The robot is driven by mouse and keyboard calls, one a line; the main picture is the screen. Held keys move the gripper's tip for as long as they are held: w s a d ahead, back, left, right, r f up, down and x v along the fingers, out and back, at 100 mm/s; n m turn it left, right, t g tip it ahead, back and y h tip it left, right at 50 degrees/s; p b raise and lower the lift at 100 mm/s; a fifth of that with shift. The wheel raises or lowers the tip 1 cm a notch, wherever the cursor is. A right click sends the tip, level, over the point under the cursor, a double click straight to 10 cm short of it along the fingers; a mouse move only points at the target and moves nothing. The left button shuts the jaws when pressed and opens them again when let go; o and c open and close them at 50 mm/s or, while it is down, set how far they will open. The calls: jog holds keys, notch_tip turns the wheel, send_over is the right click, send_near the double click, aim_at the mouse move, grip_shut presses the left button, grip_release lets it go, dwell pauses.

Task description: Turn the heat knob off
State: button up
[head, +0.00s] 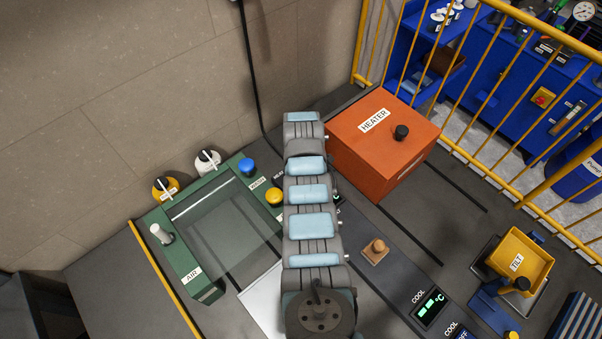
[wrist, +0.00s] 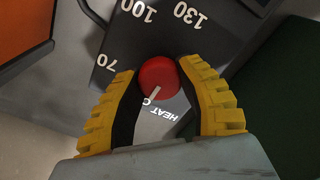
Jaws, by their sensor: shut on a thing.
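The heat knob (wrist: 160,74) is a round red knob on a dark panel (wrist: 150,35) marked 70, 100 and 130. Its pale pointer line faces the bottom of the wrist picture, near a partly covered mark beside the HEAT label (wrist: 161,114). My gripper (wrist: 157,79) has its two yellow ribbed fingers on either side of the knob, shut on it. In the head view my arm covers the knob and the gripper.
The orange HEATER box (head: 372,145) stands right of my arm. The green press frame (head: 205,288) with a clear cover is on its left, with a yellow button (head: 274,196) close to the arm. A wooden knob (head: 376,251) sits on the dark strip at right.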

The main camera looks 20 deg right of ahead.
jog(key=shift+f, duration=0.15)
dwell(0.3)
jog(key=o, duration=1.2)
jog(key=shift+o, duration=0.2)
jog(key=shift+r, duration=0.25)
notch_tip(320, 180, up, 9)
jog(key=shift+r, duration=1.3)
